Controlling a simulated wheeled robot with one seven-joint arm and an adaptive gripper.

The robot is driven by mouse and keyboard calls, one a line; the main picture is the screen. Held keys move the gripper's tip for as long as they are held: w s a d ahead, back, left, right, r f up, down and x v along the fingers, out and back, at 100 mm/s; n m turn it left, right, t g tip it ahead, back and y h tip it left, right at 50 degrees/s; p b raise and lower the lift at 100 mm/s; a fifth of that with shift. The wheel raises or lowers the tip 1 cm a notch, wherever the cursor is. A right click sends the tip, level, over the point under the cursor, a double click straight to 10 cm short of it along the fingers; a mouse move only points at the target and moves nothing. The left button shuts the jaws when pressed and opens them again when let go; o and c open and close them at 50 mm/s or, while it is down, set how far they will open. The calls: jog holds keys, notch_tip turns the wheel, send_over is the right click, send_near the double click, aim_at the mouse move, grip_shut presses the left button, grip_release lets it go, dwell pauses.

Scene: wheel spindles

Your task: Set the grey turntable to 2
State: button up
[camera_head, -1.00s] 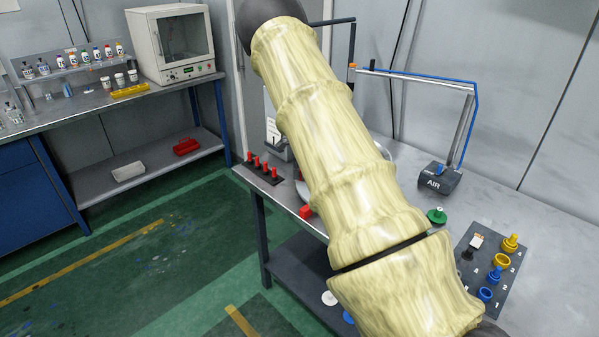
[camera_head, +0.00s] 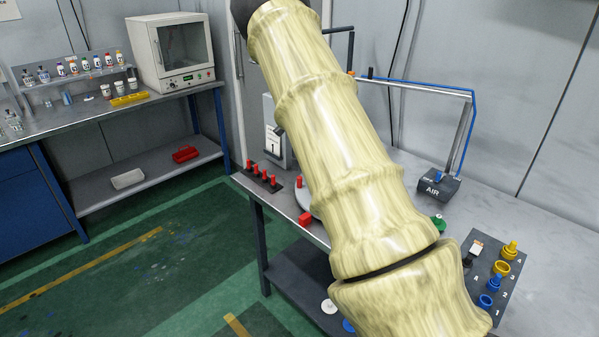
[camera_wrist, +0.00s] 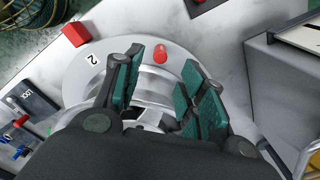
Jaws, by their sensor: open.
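The grey turntable (camera_wrist: 78,78) is a round, pale grey disc. In the wrist view it shows a label reading 2 (camera_wrist: 92,59) at its left and an upright red peg (camera_wrist: 160,55) near its far rim. My gripper (camera_wrist: 166,76) is open above the disc, its green-padded fingers on either side of the peg in the picture; contact cannot be told. My gripper hides the disc's middle and near side. In the head view my arm covers most of the turntable (camera_head: 304,197); its left edge and a red peg (camera_head: 299,181) show.
A red block (camera_head: 305,218) sits beside the turntable at the bench edge. A dark rack of red pegs (camera_head: 262,177) stands to the left. The AIR stand (camera_head: 437,189) and a numbered board (camera_head: 499,266) with blue and yellow parts are to the right.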

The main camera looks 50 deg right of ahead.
jog(key=shift+r, duration=1.95)
